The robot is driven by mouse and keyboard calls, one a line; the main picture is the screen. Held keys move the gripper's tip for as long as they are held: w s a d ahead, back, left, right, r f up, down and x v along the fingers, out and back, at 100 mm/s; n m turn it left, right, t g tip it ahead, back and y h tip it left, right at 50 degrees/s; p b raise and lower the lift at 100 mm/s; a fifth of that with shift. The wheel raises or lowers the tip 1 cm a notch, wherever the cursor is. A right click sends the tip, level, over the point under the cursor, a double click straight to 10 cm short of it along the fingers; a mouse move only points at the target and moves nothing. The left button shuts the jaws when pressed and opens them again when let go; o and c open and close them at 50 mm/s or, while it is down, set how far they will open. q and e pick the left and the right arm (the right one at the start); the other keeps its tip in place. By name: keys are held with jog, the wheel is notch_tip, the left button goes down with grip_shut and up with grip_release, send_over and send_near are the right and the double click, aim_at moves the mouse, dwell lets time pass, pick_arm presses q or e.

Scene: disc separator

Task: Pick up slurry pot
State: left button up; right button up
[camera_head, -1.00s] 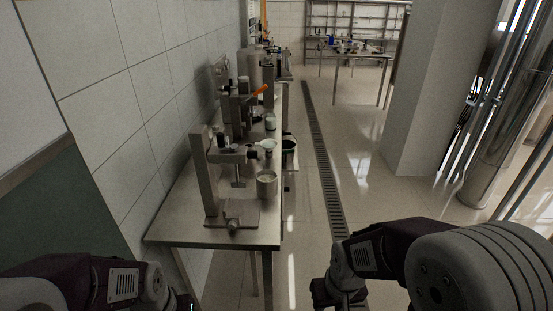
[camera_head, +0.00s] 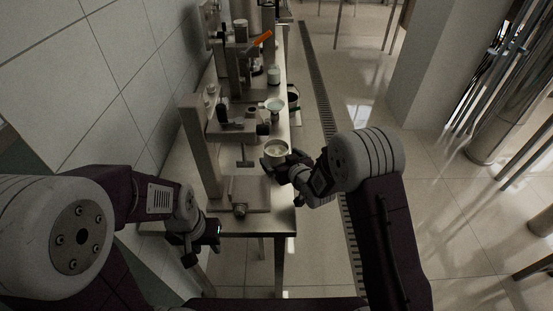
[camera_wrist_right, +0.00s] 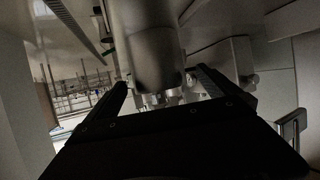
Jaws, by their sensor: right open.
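The slurry pot (camera_head: 276,149), a small metal cup with pale contents, stands at the right edge of the bench by the near stand. My right gripper (camera_head: 284,165) is at the pot's near right side. In the right wrist view the pot's smooth grey wall (camera_wrist_right: 148,45) rises between the two fingers of my right gripper (camera_wrist_right: 162,88), which are spread apart. I cannot tell whether either finger touches it. My left gripper (camera_head: 203,240) hangs left of the bench's near end, away from the pot; its jaw opening is not clear.
The near stand (camera_head: 205,150) with its arm and base plate (camera_head: 248,193) is just left of the pot. A pale funnel (camera_head: 274,104), a jar (camera_head: 274,74) and a second stand with an orange handle (camera_head: 262,38) are behind. Open floor lies right.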

aim_at(272, 147)
jog(key=x, duration=0.2)
jog(key=shift+w+a+f, duration=0.15)
jog(key=shift+w, duration=0.2)
jog(key=p+x, duration=0.1)
jog(key=x, duration=0.3)
jog(key=shift+w, duration=0.25)
jog(key=shift+w+f, duration=0.1)
jog(key=shift+w, duration=0.3)
jog(key=shift+s, duration=0.1)
jog(key=shift+c, duration=0.7)
jog(key=c, duration=1.9)
jog(key=shift+o, duration=0.2)
jog(key=shift+r, duration=0.25)
